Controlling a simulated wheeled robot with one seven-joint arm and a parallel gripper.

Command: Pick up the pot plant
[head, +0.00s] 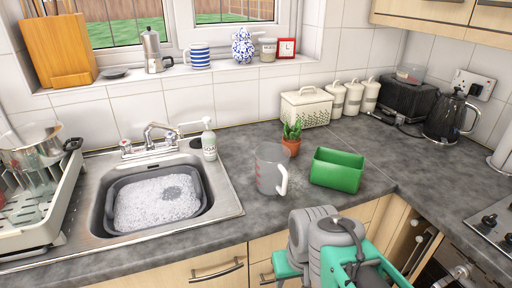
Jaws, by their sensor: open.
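The pot plant (291,138) is a small green cactus-like plant in a terracotta pot. It stands upright on the dark grey worktop, right of the sink. A clear measuring jug (268,170) with a white handle stands just in front of it, and a green open box (337,170) is at its front right. The jug's rim is close to the pot; I cannot tell whether they touch. Grey and green links of my arm show at the bottom, in front of the worktop's edge and well apart from the plant. I cannot make out my gripper's fingers.
A sink with a foamy grey basin (109,226) is at left, with a soap bottle (209,140) behind it. A cream bread bin (306,107), canisters, toaster and kettle (452,118) line the back. Clear worktop (238,140) lies left of the plant.

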